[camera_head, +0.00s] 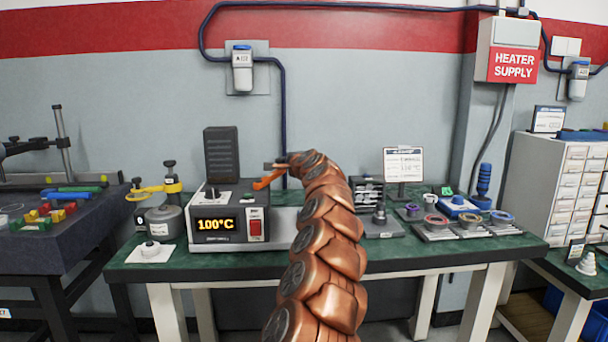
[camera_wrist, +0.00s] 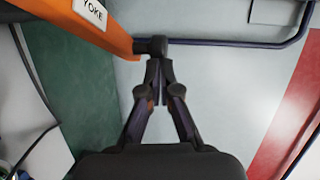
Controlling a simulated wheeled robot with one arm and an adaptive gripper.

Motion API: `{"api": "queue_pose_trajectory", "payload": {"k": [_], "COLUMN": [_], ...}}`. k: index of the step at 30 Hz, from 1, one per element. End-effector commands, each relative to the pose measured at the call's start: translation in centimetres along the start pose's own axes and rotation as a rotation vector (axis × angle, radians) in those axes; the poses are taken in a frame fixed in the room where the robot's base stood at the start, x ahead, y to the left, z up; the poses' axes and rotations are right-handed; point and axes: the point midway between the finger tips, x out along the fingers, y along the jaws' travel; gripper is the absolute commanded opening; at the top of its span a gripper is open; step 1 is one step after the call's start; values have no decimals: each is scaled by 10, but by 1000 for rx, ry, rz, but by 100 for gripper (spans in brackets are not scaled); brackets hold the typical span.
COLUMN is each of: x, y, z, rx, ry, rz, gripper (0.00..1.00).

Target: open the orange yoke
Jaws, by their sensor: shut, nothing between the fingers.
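The orange yoke (camera_head: 268,180) is a bar above the heater unit, its near end beside my arm; the part behind my arm is hidden. In the wrist view the yoke (camera_wrist: 95,32), labelled "YOKE", crosses the top left and ends near a dark round piece (camera_wrist: 150,46). My gripper (camera_wrist: 158,66) is shut and empty. Its fingertips are just below that dark piece; I cannot tell whether they touch it. In the head view my gripper (camera_head: 279,164) is small and partly hidden by my wrist, close to the yoke.
The heater unit (camera_head: 229,225) reads 100°C and has a red switch (camera_head: 256,229). Trays of rings (camera_head: 468,231) lie to the right on the green bench (camera_head: 430,258). A wall stands behind.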

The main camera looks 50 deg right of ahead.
Motion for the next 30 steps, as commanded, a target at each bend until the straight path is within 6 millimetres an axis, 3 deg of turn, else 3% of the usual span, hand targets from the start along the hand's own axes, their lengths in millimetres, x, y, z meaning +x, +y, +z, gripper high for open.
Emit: {"api": "queue_pose_trajectory", "payload": {"k": [14, 24, 30], "x": [-7, -28, -47], "y": [-3, -5, -4], "z": [-2, -5, -19], "rx": [3, 2, 3], "ry": [-1, -8, 2], "rz": [-3, -2, -2], "gripper": [0, 0, 0]}}
